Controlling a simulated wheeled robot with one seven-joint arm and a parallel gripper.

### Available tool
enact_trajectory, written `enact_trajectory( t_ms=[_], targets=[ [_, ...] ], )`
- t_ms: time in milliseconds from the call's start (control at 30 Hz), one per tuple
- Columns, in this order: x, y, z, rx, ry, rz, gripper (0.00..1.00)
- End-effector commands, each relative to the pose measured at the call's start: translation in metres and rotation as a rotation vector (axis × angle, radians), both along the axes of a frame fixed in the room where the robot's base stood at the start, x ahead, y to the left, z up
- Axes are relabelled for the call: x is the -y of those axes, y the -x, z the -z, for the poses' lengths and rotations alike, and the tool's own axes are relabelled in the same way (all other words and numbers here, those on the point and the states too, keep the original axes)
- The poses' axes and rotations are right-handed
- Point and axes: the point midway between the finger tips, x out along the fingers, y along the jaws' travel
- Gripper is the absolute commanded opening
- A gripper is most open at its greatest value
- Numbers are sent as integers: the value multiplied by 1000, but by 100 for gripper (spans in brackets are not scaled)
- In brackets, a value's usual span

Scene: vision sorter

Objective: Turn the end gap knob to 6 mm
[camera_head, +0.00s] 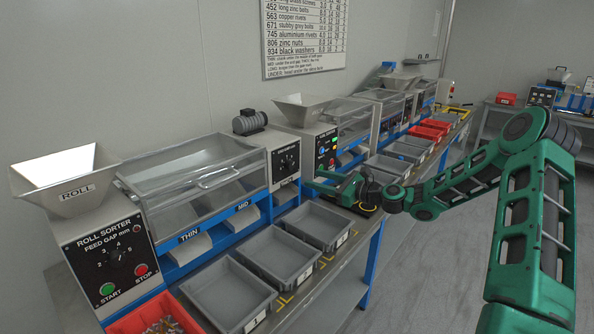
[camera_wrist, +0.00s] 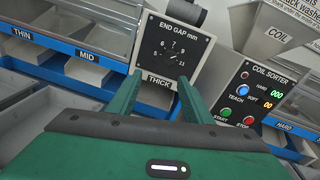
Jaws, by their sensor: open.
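The end gap knob (camera_wrist: 170,54) is a small dark knob on the black END GAP mm panel (camera_wrist: 192,48), with a scale from 5 to 11 around it. Its pointer is too small to read. A THICK label sits below it. In the head view the panel (camera_head: 286,158) is at the right end of the roll sorter. My gripper (camera_wrist: 158,84) is open and empty, its green fingers pointing at the panel from below, apart from the knob. In the head view my gripper (camera_head: 320,180) is just right of the panel.
The coil sorter panel (camera_wrist: 247,95) with buttons is close on the right. The feed gap panel (camera_head: 112,255) is at the far left. Grey trays (camera_head: 312,222) line the bench below. A grey motor (camera_head: 250,121) stands above the end gap panel.

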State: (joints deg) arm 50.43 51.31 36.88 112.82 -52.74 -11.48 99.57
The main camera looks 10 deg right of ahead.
Motion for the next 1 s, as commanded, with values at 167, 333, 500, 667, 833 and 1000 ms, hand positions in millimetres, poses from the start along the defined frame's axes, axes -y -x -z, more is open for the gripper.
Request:
enact_trajectory(
  t_ms=[167, 333, 500, 667, 833, 1000],
  targets=[
    [10, -11, -9, 1, -98, 35, 46],
    [-1, -24, -9, 1, -103, 34, 46],
    [-20, -47, -10, 1, -101, 34, 46],
    [-37, -69, -9, 1, -101, 33, 46],
    [-49, -85, -9, 0, -99, 36, 46],
    [-55, -92, -9, 0, -100, 36, 46]
  ],
)
